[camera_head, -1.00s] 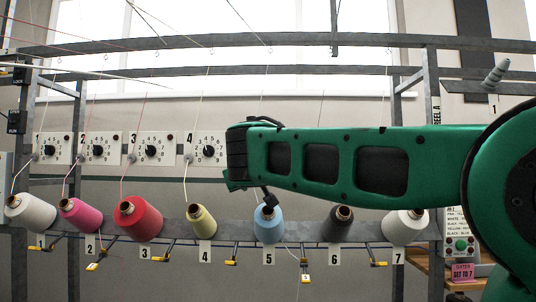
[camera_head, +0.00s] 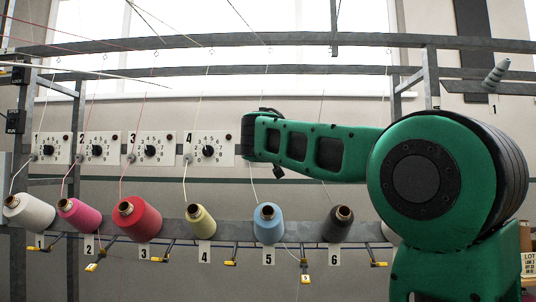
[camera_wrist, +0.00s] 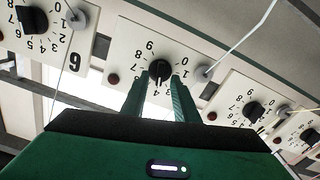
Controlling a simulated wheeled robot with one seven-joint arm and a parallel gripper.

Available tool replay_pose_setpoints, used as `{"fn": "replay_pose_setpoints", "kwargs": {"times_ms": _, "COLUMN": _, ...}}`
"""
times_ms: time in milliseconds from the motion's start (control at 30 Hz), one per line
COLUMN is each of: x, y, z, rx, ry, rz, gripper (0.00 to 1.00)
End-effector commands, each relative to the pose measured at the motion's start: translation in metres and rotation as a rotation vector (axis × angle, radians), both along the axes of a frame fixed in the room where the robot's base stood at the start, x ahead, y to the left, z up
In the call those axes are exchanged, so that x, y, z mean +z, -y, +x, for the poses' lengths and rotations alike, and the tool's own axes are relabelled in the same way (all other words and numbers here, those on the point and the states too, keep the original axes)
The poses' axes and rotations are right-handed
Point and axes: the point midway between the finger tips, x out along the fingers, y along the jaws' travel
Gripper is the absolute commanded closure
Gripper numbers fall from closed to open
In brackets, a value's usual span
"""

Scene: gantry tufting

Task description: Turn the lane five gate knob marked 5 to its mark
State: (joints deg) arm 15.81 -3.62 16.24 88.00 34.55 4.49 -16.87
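In the wrist view, seen upside down, a black knob (camera_wrist: 160,67) sits on a white dial plate (camera_wrist: 128,45) with digits around it. The plate to its left carries a label that reads as an inverted 6, so this is the lane five plate; its own lane label is hidden. My gripper (camera_wrist: 163,76) is open, with its two green fingers on either side of the knob's lower part. I cannot tell whether they touch it. A pale line on the knob points down in the picture, near the 3 and 4. In the head view my arm hides this plate and my gripper.
Neighbouring knobs sit at left (camera_wrist: 35,18) and right (camera_wrist: 253,111). A grey thread guide (camera_wrist: 203,73) stands close beside the lane five knob. In the head view, plates 1 to 4 line the rail, with a blue cone (camera_head: 268,224) and other yarn cones below.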

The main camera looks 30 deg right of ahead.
Motion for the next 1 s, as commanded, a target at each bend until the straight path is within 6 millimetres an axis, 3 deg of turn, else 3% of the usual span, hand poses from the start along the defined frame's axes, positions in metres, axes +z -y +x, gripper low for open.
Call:
{"fn": "replay_pose_setpoints", "kwargs": {"times_ms": 400, "x": 0.0, "y": 0.005, "z": 0.007, "rx": 0.0, "ry": 0.0, "rz": 0.0, "gripper": 0.73}}
{"fn": "replay_pose_setpoints", "kwargs": {"times_ms": 433, "x": 0.0, "y": 0.005, "z": 0.007, "rx": 0.0, "ry": 0.0, "rz": 0.0, "gripper": 0.75}}
{"fn": "replay_pose_setpoints", "kwargs": {"times_ms": 533, "x": 0.0, "y": 0.005, "z": 0.007, "rx": 0.0, "ry": 0.0, "rz": 0.0, "gripper": 0.99}}
{"fn": "replay_pose_setpoints", "kwargs": {"times_ms": 567, "x": 0.0, "y": 0.005, "z": 0.007, "rx": 0.0, "ry": 0.0, "rz": 0.0, "gripper": 1.0}}
{"fn": "replay_pose_setpoints", "kwargs": {"times_ms": 633, "x": 0.0, "y": 0.005, "z": 0.007, "rx": 0.0, "ry": 0.0, "rz": 0.0, "gripper": 1.0}}
{"fn": "replay_pose_setpoints", "kwargs": {"times_ms": 667, "x": 0.0, "y": 0.021, "z": 0.005, "rx": -0.007, "ry": 0.0, "rz": 0.0, "gripper": 1.0}}
{"fn": "replay_pose_setpoints", "kwargs": {"times_ms": 733, "x": 0.0, "y": 0.011, "z": 0.007, "rx": -0.002, "ry": 0.0, "rz": 0.001, "gripper": 1.0}}
{"fn": "replay_pose_setpoints", "kwargs": {"times_ms": 1000, "x": -0.001, "y": 0.006, "z": 0.007, "rx": -0.002, "ry": 0.032, "rz": 0.05, "gripper": 1.0}}
